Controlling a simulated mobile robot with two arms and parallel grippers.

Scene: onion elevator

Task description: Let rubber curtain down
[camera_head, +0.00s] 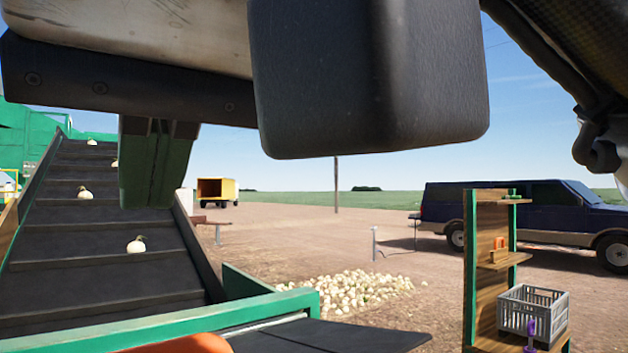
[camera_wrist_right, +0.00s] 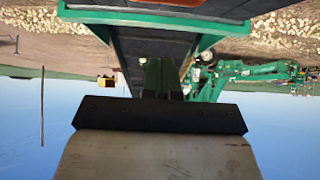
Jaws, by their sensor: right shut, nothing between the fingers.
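My right gripper (camera_head: 152,200) reaches in at the upper left of the head view, its fingers pointing down over the conveyor. Its two dark green fingers are together with nothing between them; they also show in the right wrist view (camera_wrist_right: 161,66). The sloping black conveyor (camera_head: 105,262) carries a few onions (camera_head: 136,244). A flat black sheet (camera_head: 335,336) lies by the green frame (camera_head: 160,330) at its near end. I cannot tell whether this is the rubber curtain. A black surface also shows between green rails in the wrist view (camera_wrist_right: 190,8). My left gripper is not in view.
A pile of onions (camera_head: 350,290) lies on the dirt. A wooden shelf stand (camera_head: 487,270) with a grey crate (camera_head: 533,311) is at right. A dark blue vehicle (camera_head: 520,205) and a yellow trailer (camera_head: 218,188) stand farther back. My arm parts hide much of the upper head view.

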